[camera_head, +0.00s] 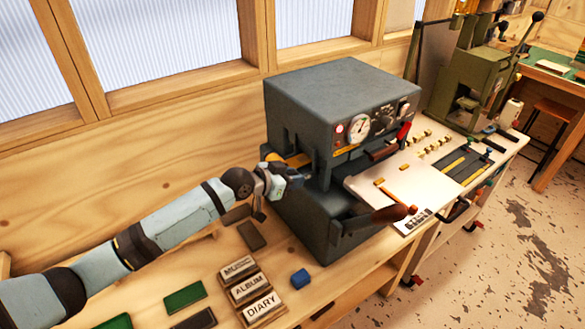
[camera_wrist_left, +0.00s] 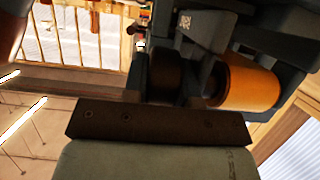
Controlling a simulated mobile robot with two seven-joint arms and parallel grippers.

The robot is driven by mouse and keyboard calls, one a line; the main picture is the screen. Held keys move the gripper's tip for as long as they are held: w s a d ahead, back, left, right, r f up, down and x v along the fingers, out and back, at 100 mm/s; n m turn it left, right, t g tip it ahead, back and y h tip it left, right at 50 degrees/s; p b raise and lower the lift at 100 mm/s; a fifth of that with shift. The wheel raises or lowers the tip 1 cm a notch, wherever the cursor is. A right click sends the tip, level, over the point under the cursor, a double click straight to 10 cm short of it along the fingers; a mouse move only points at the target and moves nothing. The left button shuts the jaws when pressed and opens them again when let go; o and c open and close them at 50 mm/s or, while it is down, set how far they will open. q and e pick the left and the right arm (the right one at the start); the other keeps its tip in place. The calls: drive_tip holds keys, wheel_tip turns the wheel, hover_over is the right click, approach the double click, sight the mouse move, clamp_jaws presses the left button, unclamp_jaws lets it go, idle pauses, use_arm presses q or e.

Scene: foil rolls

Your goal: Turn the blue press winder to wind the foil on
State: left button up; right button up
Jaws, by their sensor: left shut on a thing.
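The blue-grey press (camera_head: 335,95) stands on the bench, with gauges and a red lamp on its front. An orange foil roll (camera_head: 297,160) shows at its left side; it also shows large in the left wrist view (camera_wrist_left: 250,83). My left gripper (camera_head: 290,178) is at that side of the press, just below the roll. In the left wrist view it is shut on a dark round winder (camera_wrist_left: 165,73), beside the roll's end. The winder is hidden by my gripper in the head view. My right gripper is not in view.
A wooden-handled lever (camera_head: 385,215) sticks out at the press front. A green machine (camera_head: 478,80) stands further right.

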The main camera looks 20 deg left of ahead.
use_arm(q)
drive_tip(key=o, duration=0.9)
drive_tip(key=shift+a, duration=0.1)
drive_tip(key=b+v, duration=0.3)
drive_tip(key=v, duration=1)
drive_tip(key=shift+s+a+r, duration=0.15)
drive_tip(key=shift+s+r, duration=0.05)
drive_tip(key=shift+s, duration=0.1)
